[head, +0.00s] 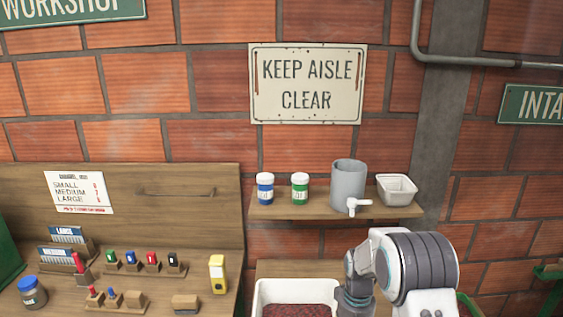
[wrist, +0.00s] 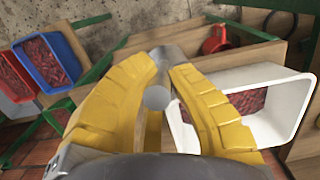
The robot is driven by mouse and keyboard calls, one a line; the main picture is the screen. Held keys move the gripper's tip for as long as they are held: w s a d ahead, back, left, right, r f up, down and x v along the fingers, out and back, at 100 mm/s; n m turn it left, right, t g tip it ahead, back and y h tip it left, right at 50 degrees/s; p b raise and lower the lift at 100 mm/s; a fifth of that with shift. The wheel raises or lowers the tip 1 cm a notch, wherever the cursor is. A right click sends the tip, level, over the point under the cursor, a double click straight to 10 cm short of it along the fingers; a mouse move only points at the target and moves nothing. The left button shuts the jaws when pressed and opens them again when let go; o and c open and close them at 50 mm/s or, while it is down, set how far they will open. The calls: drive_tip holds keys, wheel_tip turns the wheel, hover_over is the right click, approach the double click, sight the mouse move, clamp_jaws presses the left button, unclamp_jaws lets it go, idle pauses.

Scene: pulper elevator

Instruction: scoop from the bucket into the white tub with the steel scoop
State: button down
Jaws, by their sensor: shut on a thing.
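My gripper (wrist: 165,66) has yellow fingers and is shut on a grey metal piece, which looks like the steel scoop (wrist: 157,98). Most of the scoop is hidden, and I cannot tell whether it holds anything. The white tub (wrist: 299,100) is to the right of the fingers in the wrist view, with dark red bits inside. It also shows at the bottom of the head view (head: 262,291). A blue bucket (wrist: 74,36) of red bits stands left of my gripper. In the head view my arm covers part of the front, and the gripper is out of sight.
A red container (wrist: 16,72) of red bits stands beyond the blue bucket. A red cup-like thing (wrist: 216,40) is on the wooden surface behind the tub. A wall shelf (head: 325,210) holds two jars, a grey canister (head: 347,182) and a small white tub (head: 397,190).

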drive_tip(key=shift+f+b, duration=2.65)
